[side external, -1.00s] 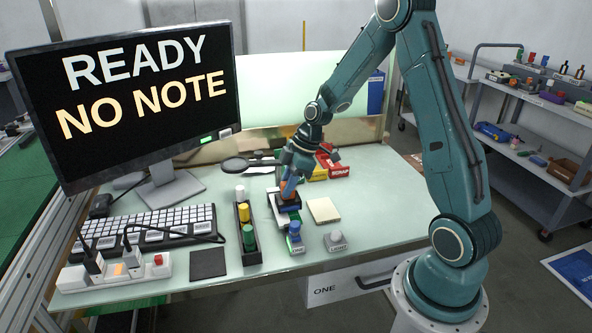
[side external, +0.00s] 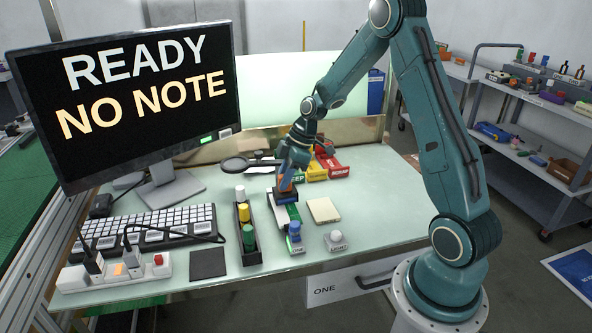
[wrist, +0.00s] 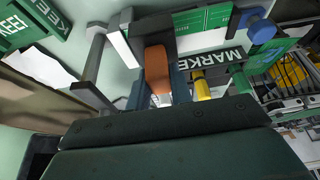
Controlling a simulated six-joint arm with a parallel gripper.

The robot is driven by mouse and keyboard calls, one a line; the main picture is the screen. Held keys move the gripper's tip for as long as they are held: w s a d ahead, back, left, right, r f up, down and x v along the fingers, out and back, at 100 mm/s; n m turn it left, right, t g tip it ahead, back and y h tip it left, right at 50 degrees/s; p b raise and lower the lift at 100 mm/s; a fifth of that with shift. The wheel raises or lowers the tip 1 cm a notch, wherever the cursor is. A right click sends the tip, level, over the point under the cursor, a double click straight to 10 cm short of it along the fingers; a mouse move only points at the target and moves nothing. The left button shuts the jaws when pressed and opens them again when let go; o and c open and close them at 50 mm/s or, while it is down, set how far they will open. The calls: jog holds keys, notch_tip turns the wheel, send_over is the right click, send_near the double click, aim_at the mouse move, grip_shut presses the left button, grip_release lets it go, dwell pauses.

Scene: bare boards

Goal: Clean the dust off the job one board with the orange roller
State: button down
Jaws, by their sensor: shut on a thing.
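My gripper (side external: 288,180) is shut on the orange roller (wrist: 157,72), whose orange body shows between the fingers in the wrist view. In the side view the roller's dark lower part is down at the far part of the green board (side external: 293,212), which lies in front of the bins. The board also shows at the top of the wrist view (wrist: 205,19), with a white strip along it. The gripper and roller hide part of the board in the side view. Contact with the surface and any dust are too small to tell.
A black marker rack (side external: 250,258) stands left of the board. A blue-topped ONE button (side external: 295,236), a grey LIGHT button (side external: 336,240) and a cream pad (side external: 323,210) are close by. Bins (side external: 328,168) and a magnifier (side external: 234,164) are behind. The monitor (side external: 130,95) reads READY, NO NOTE.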

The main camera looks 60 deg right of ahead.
jog(key=shift+w+d, duration=0.35)
jog(key=shift+d, duration=0.1)
jog(key=shift+r, duration=0.2)
dwell(0.4)
jog(key=shift+s+a, duration=2.85)
jog(key=shift+a, duration=0.1)
jog(key=shift+f, duration=0.2)
jog(key=shift+r, duration=0.15)
notch_tip(320, 180, up, 7)
